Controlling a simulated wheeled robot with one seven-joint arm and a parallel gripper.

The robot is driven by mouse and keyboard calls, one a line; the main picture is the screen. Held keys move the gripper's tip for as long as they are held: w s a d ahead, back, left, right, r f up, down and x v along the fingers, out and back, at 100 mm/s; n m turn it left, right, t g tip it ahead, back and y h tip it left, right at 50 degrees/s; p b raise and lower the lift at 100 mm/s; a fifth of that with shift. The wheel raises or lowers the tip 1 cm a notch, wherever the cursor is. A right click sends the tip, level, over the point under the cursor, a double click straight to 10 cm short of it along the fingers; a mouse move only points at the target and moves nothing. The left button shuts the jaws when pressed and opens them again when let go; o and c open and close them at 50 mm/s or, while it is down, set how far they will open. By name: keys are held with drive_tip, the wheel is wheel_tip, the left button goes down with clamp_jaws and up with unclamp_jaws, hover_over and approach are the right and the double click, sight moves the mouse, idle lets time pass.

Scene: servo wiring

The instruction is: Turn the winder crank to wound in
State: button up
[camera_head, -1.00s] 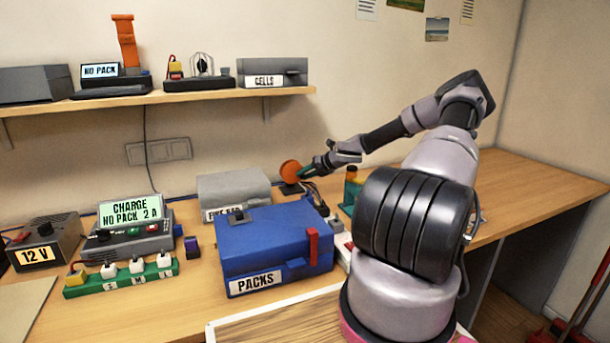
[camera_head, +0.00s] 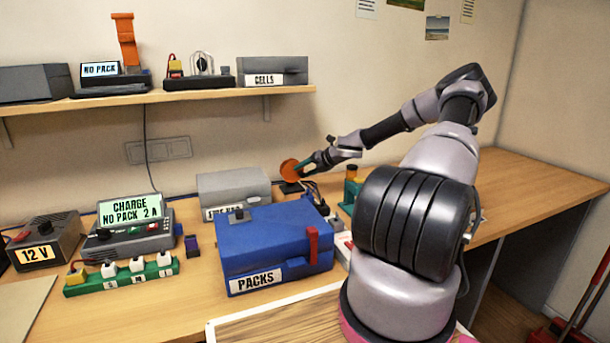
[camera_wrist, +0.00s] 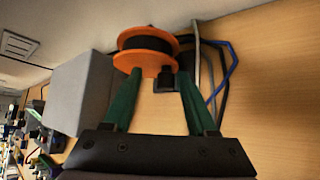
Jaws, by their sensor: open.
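The winder is an orange spool (camera_head: 289,170) at the back of the bench near the wall. In the wrist view the orange spool (camera_wrist: 148,50) with a dark winding is right ahead of my gripper. A small black block (camera_wrist: 168,78), which may be the crank's knob, shows at the spool's lower right, between my fingertips. My gripper (camera_wrist: 156,76) is open, its two green fingers on either side of that block; I cannot tell whether they touch it. In the head view my gripper (camera_head: 308,168) is just right of the spool. The crank arm is not clear.
A grey box (camera_head: 233,186) stands left of the spool, and a blue box labelled PACKS (camera_head: 275,240) stands in front. Blue and black cables (camera_wrist: 222,65) run right of the spool. A green device (camera_head: 352,190) stands to the right. The bench's far right is clear.

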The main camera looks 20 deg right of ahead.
wheel_tip(320, 180, up, 8)
drive_tip(key=shift+r, duration=0.25)
